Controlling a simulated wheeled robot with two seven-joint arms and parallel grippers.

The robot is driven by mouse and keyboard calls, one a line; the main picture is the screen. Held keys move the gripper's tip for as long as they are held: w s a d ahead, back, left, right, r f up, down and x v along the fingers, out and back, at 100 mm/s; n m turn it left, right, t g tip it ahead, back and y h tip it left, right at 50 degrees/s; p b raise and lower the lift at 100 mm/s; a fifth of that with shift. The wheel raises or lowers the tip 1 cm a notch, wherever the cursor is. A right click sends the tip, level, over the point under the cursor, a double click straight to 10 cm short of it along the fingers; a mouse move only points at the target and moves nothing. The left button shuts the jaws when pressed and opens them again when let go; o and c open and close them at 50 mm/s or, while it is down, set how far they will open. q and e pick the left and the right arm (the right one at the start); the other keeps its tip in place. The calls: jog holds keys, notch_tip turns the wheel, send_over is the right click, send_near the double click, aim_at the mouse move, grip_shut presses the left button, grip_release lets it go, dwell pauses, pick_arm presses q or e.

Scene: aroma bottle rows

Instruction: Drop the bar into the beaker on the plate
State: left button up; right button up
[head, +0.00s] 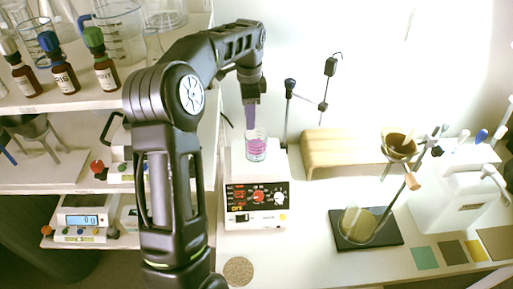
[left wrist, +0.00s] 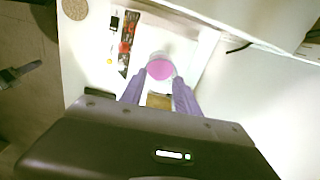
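A glass beaker with pink liquid (head: 256,148) stands on the white top of the plate device (head: 254,198), which has a black panel with red displays. My left gripper (head: 250,124) points down from above, its purple fingertips close over the beaker's mouth. In the left wrist view, its two fingers (left wrist: 158,82) are spread apart, with the pink beaker (left wrist: 160,68) just beyond the tips. I see no bar between the fingers. I cannot make out a bar inside the beaker. My right gripper does not show.
A wooden stand (head: 332,150) is right of the plate device, with thin rods behind. A flask (head: 358,224) sits on a black mat (head: 341,243). Shelves with brown bottles (head: 65,79) are at left. A cork disc (head: 238,271) lies in front.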

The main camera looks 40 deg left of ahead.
pick_arm(q)
notch_tip(320, 180, up, 3)
jog(key=shift+r, duration=0.1)
jog(key=shift+d, duration=0.1)
dwell(0.9)
